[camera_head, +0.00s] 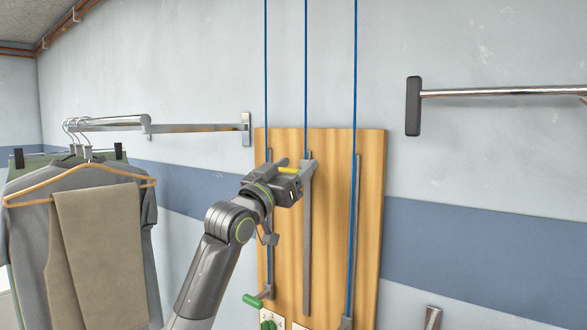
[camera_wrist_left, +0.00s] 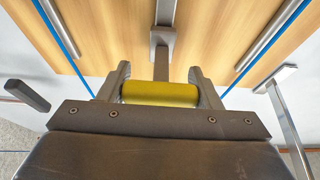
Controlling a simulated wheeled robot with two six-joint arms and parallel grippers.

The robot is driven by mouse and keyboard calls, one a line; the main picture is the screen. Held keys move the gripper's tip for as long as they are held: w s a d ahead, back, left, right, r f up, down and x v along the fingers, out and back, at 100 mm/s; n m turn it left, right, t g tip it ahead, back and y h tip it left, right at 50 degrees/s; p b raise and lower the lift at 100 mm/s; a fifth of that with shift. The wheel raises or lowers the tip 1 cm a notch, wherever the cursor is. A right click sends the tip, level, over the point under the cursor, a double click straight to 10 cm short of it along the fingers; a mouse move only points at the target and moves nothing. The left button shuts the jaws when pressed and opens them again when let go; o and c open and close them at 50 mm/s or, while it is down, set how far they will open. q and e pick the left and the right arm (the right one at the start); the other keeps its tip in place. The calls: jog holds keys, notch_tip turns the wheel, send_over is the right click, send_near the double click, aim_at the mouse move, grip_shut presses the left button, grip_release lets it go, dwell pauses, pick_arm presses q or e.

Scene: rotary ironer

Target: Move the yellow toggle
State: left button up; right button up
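The yellow toggle (camera_wrist_left: 160,94) is a short yellow cylinder on a grey stem from the middle slot of a wooden panel (camera_head: 332,215). In the head view only a small strip of yellow (camera_head: 288,170) shows, near the top of the middle slot. My left gripper (camera_head: 296,183) is at the toggle, in front of the panel. In the left wrist view its two fingers (camera_wrist_left: 160,88) stand at the two ends of the yellow cylinder, with no clear gap, and look shut on it. My right gripper is not in view.
Blue cords (camera_head: 306,60) run up from the panel. Clothes on hangers (camera_head: 95,230) hang at the left. A metal rail (camera_head: 500,92) sticks out at the upper right.

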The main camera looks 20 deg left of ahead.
pick_arm(q)
jog(key=c, duration=0.7)
notch_tip(320, 180, down, 35)
jog(key=b, duration=2.1)
jog(key=shift+c, duration=0.2)
jog(key=shift+w, duration=0.1)
jog(key=o, duration=1)
jog(key=shift+c, duration=0.2)
jog(key=o, duration=0.4)
jog(key=shift+r, duration=0.2)
jog(key=shift+s, duration=0.2)
